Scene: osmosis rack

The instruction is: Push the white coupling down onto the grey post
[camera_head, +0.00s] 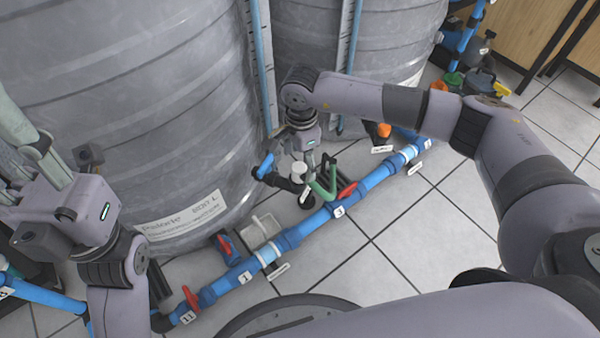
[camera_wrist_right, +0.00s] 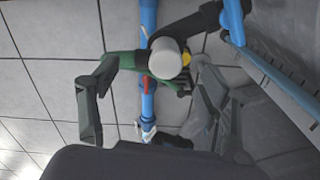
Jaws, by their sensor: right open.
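The white coupling (camera_head: 299,168) is a small pale cylinder at the foot of the tanks, close to a black pipe fitting. In the right wrist view it is a round light cap (camera_wrist_right: 166,57) seen from above, near the top middle. The grey post is hidden or cannot be told apart beneath it. My right gripper (camera_head: 311,162) is open above and beside the coupling. In the wrist view its fingers (camera_wrist_right: 155,76) stand on either side of the coupling, apart from it. My left gripper (camera_head: 32,140) is at the left edge, its fingertips unclear.
Large grey tanks (camera_head: 130,80) stand close behind. A blue pipe (camera_head: 376,177) with red valve handles runs diagonally along the floor. A green part (camera_head: 324,191) is close to the right gripper's fingers. Tiled floor (camera_head: 440,235) is clear at the right.

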